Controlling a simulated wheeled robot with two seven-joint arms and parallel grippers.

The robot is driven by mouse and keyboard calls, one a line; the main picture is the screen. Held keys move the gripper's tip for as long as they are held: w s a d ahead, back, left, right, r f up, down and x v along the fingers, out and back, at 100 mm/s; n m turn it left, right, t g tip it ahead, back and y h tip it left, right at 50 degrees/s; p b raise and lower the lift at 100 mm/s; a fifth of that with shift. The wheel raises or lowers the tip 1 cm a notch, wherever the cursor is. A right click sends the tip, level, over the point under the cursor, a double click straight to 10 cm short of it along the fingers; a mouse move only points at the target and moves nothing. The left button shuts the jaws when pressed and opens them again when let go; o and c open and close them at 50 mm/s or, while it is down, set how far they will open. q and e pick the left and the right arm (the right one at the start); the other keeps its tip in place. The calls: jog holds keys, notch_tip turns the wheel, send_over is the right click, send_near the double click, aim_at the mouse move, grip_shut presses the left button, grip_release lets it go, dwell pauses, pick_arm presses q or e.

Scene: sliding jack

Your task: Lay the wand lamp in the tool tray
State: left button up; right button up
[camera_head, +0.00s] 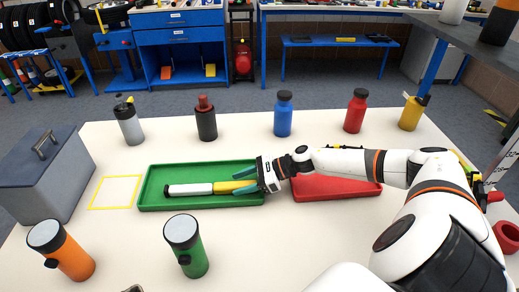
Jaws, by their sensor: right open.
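The wand lamp (192,189), with a white body, a dark end and a yellow handle, lies lengthwise in the green tray (146,199). My right gripper (244,180) is at the tray's right end, with its teal fingers open on either side of the yellow handle. I cannot tell whether the fingers touch the handle. A red tray (330,190) lies to the right, partly hidden by my right arm. I cannot tell from the picture which tray is the tool tray.
A grey toolbox (45,175) stands at the left, beside a yellow taped outline (117,191). Several bottles line the back, including a blue one (283,115). An orange bottle (62,250) and a green bottle (186,247) stand in front. The front middle is clear.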

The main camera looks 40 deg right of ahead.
jog(key=v, duration=1)
jog(key=shift+s+f+b, duration=0.1)
jog(key=shift+b, duration=0.2)
jog(key=shift+s+d+r, duration=0.3)
jog(key=shift+s+d, duration=0.05)
jog(key=shift+d, duration=0.15)
